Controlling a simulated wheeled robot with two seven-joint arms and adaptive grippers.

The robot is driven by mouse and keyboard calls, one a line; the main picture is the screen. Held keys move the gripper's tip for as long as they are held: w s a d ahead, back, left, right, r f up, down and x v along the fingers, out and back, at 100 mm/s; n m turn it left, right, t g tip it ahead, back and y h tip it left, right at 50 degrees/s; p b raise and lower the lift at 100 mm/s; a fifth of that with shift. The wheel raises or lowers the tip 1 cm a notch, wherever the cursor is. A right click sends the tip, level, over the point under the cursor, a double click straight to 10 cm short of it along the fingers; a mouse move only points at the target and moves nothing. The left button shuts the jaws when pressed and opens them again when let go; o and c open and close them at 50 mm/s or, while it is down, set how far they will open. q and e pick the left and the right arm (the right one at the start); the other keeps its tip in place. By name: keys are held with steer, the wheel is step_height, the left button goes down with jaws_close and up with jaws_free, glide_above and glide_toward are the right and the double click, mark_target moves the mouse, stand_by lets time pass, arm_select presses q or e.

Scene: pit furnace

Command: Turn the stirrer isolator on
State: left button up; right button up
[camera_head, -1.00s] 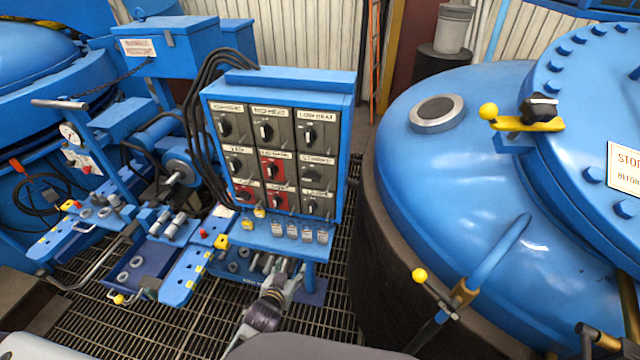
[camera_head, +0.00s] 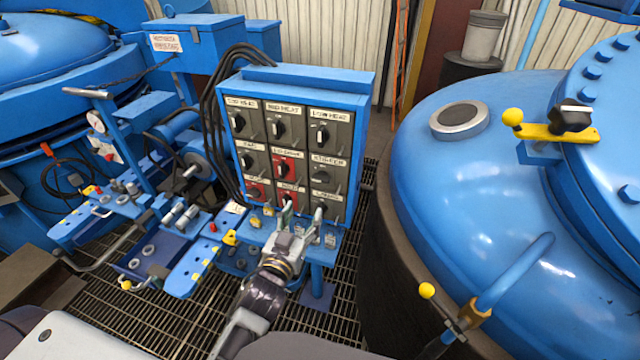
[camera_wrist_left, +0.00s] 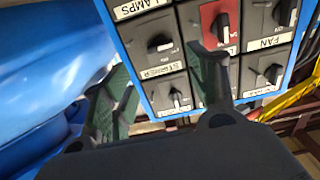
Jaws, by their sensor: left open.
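The switch panel (camera_head: 366,110) is a blue box with a grid of grey and red rotary switches. The stirrer isolator (camera_head: 322,177) is the grey switch at the right of the middle row, its handle about level. In the left wrist view the panel shows upside down, and the stirrer isolator (camera_wrist_left: 160,44) appears between the fingers in the picture. My left gripper (camera_head: 303,211) is open and empty in front of the panel's bottom row, below the stirrer switch. Its green fingers also show in the wrist view (camera_wrist_left: 162,88). Contact cannot be told. My right gripper is out of view.
The lamps switch (camera_head: 321,208) sits directly below the stirrer one, partly behind a fingertip. Padlocks (camera_head: 255,220) line the ledge under the panel. A large blue vessel (camera_head: 440,185) stands close on the right. Black cables (camera_head: 208,110) hang along the panel's left side.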

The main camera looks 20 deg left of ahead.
arm_select(q)
steer(key=shift+w, duration=0.25)
steer(key=p, duration=0.1)
glide_toward(320, 182)
steer(key=shift+w, duration=1.75)
steer(key=shift+w+d+f+p, duration=0.1)
steer(key=shift+w+p, duration=0.45)
steer(key=shift+w, duration=2.5)
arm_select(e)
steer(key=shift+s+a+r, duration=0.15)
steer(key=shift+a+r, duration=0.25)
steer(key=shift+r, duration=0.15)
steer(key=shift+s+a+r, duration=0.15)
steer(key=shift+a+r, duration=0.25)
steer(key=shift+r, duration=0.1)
arm_select(q)
steer(key=c, duration=0.7)
steer(key=shift+c, duration=0.2)
